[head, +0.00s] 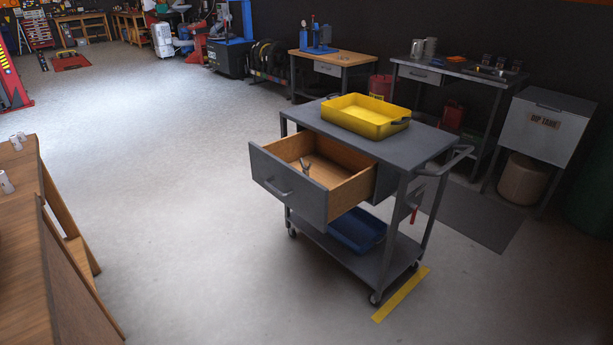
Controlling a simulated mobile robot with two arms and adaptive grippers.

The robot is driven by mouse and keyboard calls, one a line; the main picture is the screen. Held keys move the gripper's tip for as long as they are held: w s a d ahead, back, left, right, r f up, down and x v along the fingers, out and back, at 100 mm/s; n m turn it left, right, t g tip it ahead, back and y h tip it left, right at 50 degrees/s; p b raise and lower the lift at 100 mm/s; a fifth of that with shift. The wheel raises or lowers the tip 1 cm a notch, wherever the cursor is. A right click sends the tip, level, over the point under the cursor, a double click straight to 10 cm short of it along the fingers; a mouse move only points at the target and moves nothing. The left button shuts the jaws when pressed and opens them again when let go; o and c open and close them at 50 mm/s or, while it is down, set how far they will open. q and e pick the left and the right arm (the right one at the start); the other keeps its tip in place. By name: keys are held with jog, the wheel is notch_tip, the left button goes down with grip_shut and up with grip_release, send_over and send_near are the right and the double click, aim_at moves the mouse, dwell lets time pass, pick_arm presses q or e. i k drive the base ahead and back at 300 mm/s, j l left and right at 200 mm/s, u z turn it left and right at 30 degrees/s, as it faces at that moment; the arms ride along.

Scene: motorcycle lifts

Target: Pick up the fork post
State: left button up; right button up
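I cannot make out a clear fork post in the head view. A small dark tool with two prongs (304,165) lies in the open wooden drawer (318,208) of the grey cart; it is too small to identify. Pale metal cylinders (6,182) stand on the wooden bench (20,220) at the left edge, partly cut off. Neither of my grippers is in view.
The grey wheeled cart (375,138) stands right of centre, its drawer pulled out. A yellow tray (366,122) sits on top and a blue tray (357,230) on its lower shelf. Workbenches and a dip tank (540,125) stand behind. The floor (190,180) between bench and cart is clear.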

aim_at(305, 170)
jog(key=i+l+z, duration=0.1)
jog(key=i, duration=0.3)
jog(key=i+l+z, duration=0.15)
jog(key=i, duration=0.25)
jog(key=i+j+z, duration=0.65)
jog(key=j, duration=0.25)
jog(key=i+j+z, duration=0.4)
jog(key=j, duration=0.45)
jog(key=i+j+z, duration=0.2)
jog(key=j, duration=0.2)
